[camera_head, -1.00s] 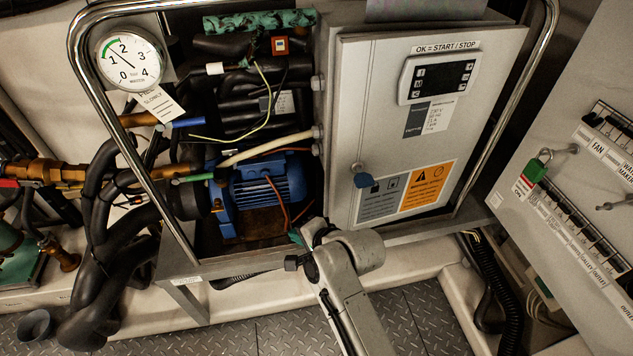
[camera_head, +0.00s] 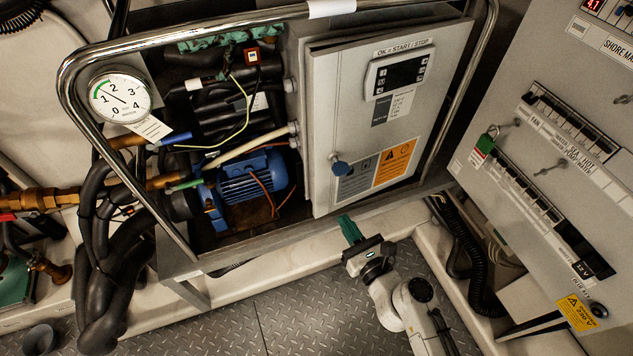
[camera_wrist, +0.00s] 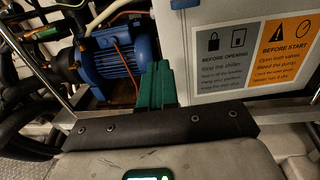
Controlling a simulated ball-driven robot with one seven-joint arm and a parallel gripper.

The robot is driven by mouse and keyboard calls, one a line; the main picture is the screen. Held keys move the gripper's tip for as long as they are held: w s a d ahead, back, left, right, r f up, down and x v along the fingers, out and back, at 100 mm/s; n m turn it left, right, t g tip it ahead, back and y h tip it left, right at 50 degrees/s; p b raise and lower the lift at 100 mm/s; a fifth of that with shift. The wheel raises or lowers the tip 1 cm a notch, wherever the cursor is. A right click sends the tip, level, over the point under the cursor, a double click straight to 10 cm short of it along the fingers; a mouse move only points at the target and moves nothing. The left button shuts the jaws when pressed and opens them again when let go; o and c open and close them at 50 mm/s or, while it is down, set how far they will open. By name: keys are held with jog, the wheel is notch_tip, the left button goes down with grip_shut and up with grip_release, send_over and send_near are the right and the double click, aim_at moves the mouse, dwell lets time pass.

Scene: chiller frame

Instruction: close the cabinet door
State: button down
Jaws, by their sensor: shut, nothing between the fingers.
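My gripper (camera_head: 350,230) has green fingers, shut and empty, just below the door's lower left part. In the wrist view the fingers (camera_wrist: 157,85) point up beside the door's lower left edge, in front of the blue pump; contact is unclear. The door's lower part shows at right (camera_wrist: 240,55).
A chrome tube frame (camera_head: 190,40) surrounds the unit. The blue pump (camera_head: 250,180) and black hoses (camera_head: 105,225) sit left of the door. A grey switch panel (camera_head: 545,140) stands at right. The metal floor (camera_head: 290,310) is open in front.

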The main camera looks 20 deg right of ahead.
aim_at(315, 178)
jog(key=w, duration=0.4)
jog(key=w+a, duration=0.1)
jog(key=w, duration=0.7)
jog(key=shift+w+a, duration=0.15)
jog(key=shift+w, duration=0.35)
jog(key=shift+w, duration=0.1)
jog(key=w, duration=0.2)
jog(key=w+b, duration=0.1)
jog(key=shift+w+a+f, duration=0.1)
jog(key=shift+w+a, duration=0.2)
jog(key=shift+w, duration=0.35)
jog(key=shift+r, duration=0.35)
jog(key=shift+w+a, duration=0.1)
